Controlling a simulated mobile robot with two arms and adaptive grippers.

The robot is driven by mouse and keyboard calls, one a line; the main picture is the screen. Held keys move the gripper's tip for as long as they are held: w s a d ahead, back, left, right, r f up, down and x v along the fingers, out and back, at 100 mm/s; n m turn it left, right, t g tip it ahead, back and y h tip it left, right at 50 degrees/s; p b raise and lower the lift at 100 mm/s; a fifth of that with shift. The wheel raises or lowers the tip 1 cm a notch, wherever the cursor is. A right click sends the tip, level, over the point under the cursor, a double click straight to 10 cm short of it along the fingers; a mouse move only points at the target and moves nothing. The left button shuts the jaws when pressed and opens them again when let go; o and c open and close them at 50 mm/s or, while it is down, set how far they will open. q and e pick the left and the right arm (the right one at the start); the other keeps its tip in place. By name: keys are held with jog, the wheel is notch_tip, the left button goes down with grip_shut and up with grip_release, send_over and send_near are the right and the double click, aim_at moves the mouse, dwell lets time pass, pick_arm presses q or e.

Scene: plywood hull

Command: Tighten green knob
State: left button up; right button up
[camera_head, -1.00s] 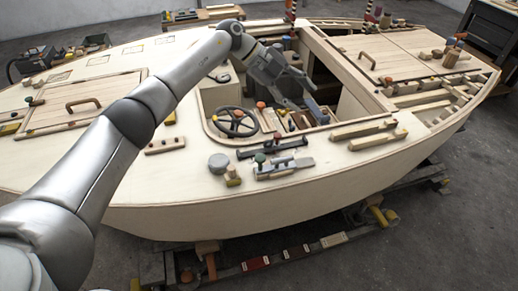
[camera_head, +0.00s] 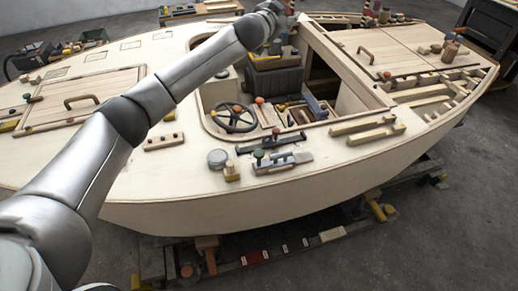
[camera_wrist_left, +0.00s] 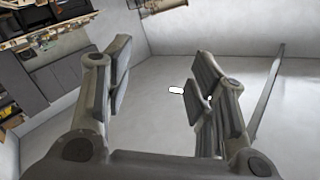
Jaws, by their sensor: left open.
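A small green knob (camera_head: 259,154) stands on a metal clamp-like fitting (camera_head: 282,163) on the near side deck of the plywood hull (camera_head: 330,190). A second dark knob (camera_head: 275,132) stands just behind it, on a dark bar. My left arm reaches across the deck to the far side of the cockpit, well beyond the green knob. In the left wrist view my left gripper (camera_wrist_left: 160,75) is open and empty, with grey floor and wall beyond its fingers. In the head view its fingers cannot be made out near the top edge. My right gripper is not in view.
A steering wheel (camera_head: 235,118) and a grey round cap (camera_head: 217,158) lie near the fitting. Wooden blocks (camera_head: 375,134) lie to its right. A dark box (camera_head: 275,82) sits in the cockpit. The space just above the green knob is clear.

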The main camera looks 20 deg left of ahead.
pick_arm(q)
jog(key=s+a+f+n+g+y, duration=0.1)
jog(key=s+f+g+y, duration=0.2)
jog(key=f, duration=0.4)
jog(key=m+g+h, duration=0.1)
jog(key=m+g, duration=0.2)
jog(key=g, duration=1.1)
send_near(259, 152)
jog(key=f+p, duration=0.1)
jog(key=f, duration=0.8)
jog(key=shift+s+a+p, duration=0.1)
jog(key=shift+s+p, duration=0.1)
jog(key=shift+p, duration=0.15)
jog(key=shift+c, duration=0.4)
